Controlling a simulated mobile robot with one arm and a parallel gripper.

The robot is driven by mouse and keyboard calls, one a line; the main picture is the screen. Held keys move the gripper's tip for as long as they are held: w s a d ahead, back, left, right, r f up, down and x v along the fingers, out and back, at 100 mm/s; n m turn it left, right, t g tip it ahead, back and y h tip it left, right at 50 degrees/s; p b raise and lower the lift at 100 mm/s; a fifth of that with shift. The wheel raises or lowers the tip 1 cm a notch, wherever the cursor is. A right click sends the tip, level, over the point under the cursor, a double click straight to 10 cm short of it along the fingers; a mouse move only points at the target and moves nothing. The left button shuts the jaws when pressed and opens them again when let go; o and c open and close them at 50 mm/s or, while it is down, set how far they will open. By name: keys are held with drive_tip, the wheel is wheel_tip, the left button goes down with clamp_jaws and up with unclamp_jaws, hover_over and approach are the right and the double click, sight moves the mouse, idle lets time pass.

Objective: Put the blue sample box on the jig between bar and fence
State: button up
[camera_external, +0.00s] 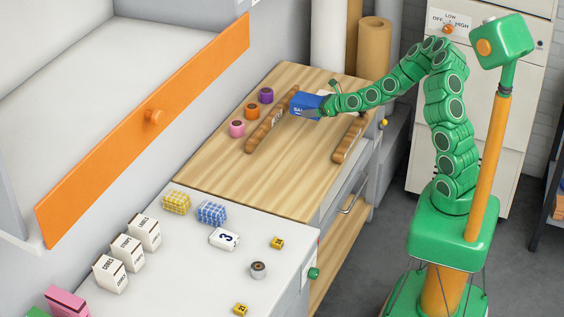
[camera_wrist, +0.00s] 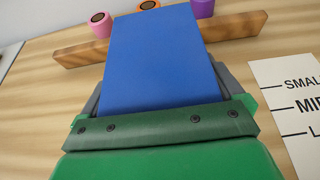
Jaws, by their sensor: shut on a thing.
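My gripper (camera_external: 324,107) is shut on the blue sample box (camera_external: 306,103) and holds it over the wooden board (camera_external: 230,160). In the wrist view the box (camera_wrist: 155,60) fills the middle, with a grey finger along each side. A long wooden strip (camera_external: 262,134) lies on the board to the left of the box. It also shows in the wrist view (camera_wrist: 80,54), where the box's far end overlaps it. A shorter wooden strip (camera_external: 349,140) lies to the right of the box. I cannot tell which strip is the bar and which the fence, nor the box's height.
Pink (camera_external: 237,129), orange (camera_external: 252,111) and purple (camera_external: 266,95) cylinders stand beyond the long strip. A white size card (camera_wrist: 290,95) lies at right in the wrist view. White label boxes (camera_external: 145,232) and small blocks crowd the nearer white counter (camera_external: 190,270). Bare board lies between the strips.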

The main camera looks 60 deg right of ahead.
sight(312, 129)
drive_tip(key=shift+f, duration=3.6)
drive_tip(key=shift+f, duration=0.15)
drive_tip(key=o, duration=0.7)
